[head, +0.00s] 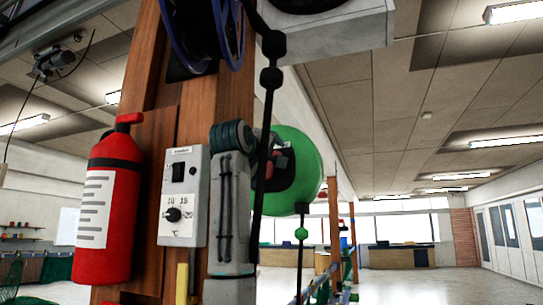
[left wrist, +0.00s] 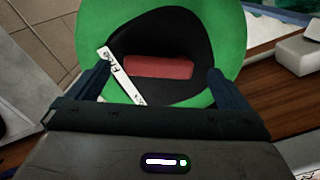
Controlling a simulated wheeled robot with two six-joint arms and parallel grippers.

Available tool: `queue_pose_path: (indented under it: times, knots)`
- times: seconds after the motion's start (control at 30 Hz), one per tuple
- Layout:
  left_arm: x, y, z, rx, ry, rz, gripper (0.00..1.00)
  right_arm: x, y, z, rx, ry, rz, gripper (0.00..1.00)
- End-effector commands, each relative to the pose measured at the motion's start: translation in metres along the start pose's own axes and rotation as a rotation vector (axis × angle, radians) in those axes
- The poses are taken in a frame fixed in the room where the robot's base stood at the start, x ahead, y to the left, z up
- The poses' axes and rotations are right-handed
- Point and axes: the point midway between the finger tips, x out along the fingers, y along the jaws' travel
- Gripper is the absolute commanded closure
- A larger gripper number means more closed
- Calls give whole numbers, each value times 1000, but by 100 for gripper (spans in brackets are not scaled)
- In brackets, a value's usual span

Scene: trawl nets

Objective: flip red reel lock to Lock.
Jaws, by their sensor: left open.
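A red block (left wrist: 158,67), which looks like the red reel lock, sits in the black hub (left wrist: 150,40) of a round green body (left wrist: 233,40). A white strip (left wrist: 121,75) with small dark marks lies aslant beside the block; I cannot read which way the lock stands. In the head view the green body (head: 305,165) is partly behind my arm. My left gripper (left wrist: 160,71) is open, its two dark fingers apart on either side of the red block, with nothing held. It also shows in the head view (head: 272,152) in front of the hub. I cannot tell if it touches.
A red fire extinguisher (head: 108,210) and a grey control box (head: 183,195) with a knob hang on the wooden post (head: 145,85). A blue reel (head: 205,30) is above. A dark beaded cord (head: 266,110) hangs close to my left gripper. Open floor lies at the right.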

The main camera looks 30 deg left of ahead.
Motion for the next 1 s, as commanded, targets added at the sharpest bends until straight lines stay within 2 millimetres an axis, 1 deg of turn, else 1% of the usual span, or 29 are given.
queue_pose_path:
  times: [0.03,0.1,0.2,0.33,0.57,0.6,0.67,0.7,0.77,0.9,0.93,1.0]
  knots:
    - [9,4,-2,0,-1,-3,1,-11,1,-1,0,0,0,64]
    - [18,3,-2,0,-1,-2,1,-15,1,-2,0,0,0,64]
    - [26,2,-1,0,0,-1,1,-20,2,-2,0,0,0,64]
    - [32,0,0,0,0,0,1,-22,2,-2,0,0,0,64]
    - [32,-1,0,0,1,0,1,-21,2,-2,0,0,0,64]
    - [32,-1,0,0,1,0,3,-21,2,-2,0,0,0,64]
    - [32,-1,0,0,1,0,15,-21,2,-2,0,-1,0,64]
    - [32,-1,0,0,1,0,22,-21,2,-2,0,-1,0,64]
    - [32,-1,0,0,1,0,34,-21,2,-2,0,-1,0,64]
    - [32,-1,0,1,1,0,62,-21,2,-2,0,-1,0,64]
    - [32,-1,0,1,1,0,64,-21,2,-2,0,-1,0,64]
    - [32,-1,0,-1,1,0,64,-20,2,-2,0,-1,0,64]
